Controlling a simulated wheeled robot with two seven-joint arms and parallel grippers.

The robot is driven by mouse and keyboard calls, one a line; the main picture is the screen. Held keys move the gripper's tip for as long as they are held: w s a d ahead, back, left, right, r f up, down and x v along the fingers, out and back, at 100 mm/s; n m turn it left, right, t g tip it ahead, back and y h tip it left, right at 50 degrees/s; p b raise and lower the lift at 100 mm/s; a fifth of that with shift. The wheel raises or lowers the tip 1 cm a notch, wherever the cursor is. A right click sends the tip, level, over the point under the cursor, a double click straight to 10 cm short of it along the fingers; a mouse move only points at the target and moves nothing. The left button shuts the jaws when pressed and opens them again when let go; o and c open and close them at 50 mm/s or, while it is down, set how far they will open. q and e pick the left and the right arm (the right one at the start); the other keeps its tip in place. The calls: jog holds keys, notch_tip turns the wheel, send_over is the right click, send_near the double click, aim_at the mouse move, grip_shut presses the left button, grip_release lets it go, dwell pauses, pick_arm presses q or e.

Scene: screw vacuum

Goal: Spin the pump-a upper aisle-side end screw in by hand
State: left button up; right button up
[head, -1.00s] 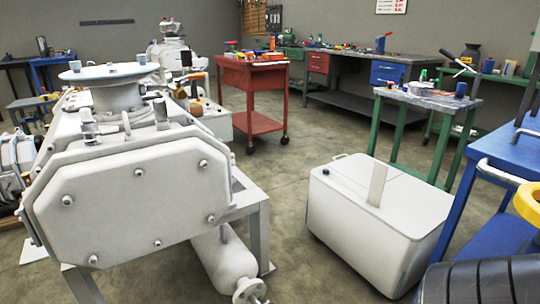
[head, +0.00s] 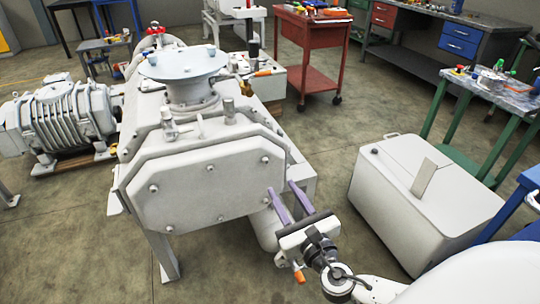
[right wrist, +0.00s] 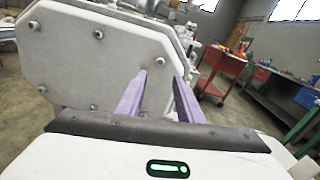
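Pump-a is the large pale grey pump (head: 205,130) in the middle of the head view, with an eight-sided end plate (head: 200,195) facing me. Several screw heads sit around the plate. The upper aisle-side end screw (head: 265,159) is at the plate's upper right; how far it stands out is unclear. In the right wrist view this screw (right wrist: 160,62) shows beyond the fingertips, in line with the gap between them. My right gripper (head: 281,186) is open and empty, its purple fingers pointing at the plate's right side, apart from the screw. My left gripper is out of view.
A white box-shaped unit (head: 420,190) stands on the floor to the right of my right gripper. A red cart (head: 312,50) and a green-legged bench (head: 490,95) are behind. Another ribbed pump (head: 60,120) stands at left. Floor before pump-a is open.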

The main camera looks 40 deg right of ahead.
aim_at(266, 162)
jog(key=x, duration=1)
jog(key=shift+w, duration=0.1)
grip_shut()
